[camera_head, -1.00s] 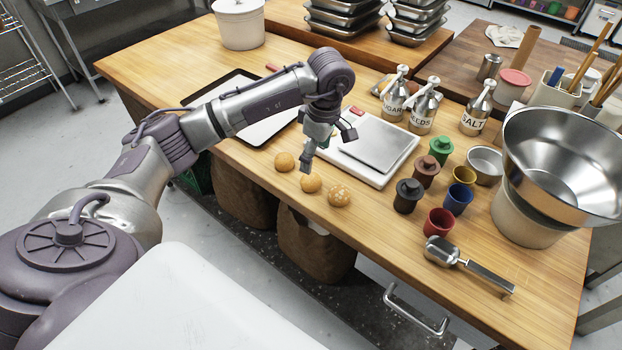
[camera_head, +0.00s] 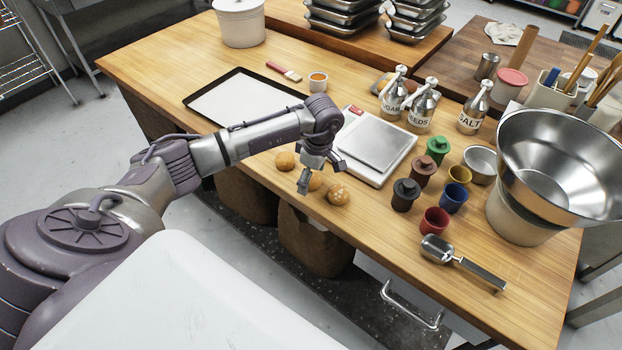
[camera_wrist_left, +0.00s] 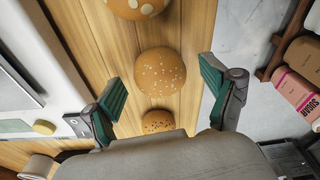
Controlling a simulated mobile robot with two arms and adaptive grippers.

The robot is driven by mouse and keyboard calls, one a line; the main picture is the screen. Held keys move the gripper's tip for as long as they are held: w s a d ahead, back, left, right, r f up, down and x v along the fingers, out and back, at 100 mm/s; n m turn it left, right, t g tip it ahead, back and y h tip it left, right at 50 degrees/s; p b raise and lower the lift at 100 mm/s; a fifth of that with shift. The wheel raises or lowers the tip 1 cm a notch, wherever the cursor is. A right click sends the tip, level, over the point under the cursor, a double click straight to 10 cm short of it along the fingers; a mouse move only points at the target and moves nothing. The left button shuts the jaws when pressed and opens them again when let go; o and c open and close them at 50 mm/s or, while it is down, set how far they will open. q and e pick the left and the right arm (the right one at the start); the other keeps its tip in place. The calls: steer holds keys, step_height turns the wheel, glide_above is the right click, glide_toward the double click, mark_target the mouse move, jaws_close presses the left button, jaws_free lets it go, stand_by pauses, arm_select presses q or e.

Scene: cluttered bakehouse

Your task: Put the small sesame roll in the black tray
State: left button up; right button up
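The small sesame roll (camera_head: 315,181), round and golden, is the middle of three rolls in a row near the table's front edge. In the left wrist view the sesame roll (camera_wrist_left: 159,71) shows pale seeds and lies between my spread fingers, with no finger visibly touching it. My left gripper (camera_head: 321,175) is open over it and partly hides it in the head view; its green pads also show in the left wrist view (camera_wrist_left: 162,88). The black tray (camera_head: 211,84), lined with a white sheet, lies flat behind my left forearm. My right gripper is out of view.
A dark-specked roll (camera_head: 285,160) and a flake-topped roll (camera_head: 338,195) lie close on either side. A scale (camera_head: 378,146) stands just behind. Several coloured cups (camera_head: 435,220) stand to the right. A brush (camera_head: 284,71) and a small cup (camera_head: 318,82) are near the tray.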

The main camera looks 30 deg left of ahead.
arm_select(q)
steer(key=c, duration=0.9)
steer(key=shift+o, duration=0.2)
steer(key=shift+r, duration=0.15)
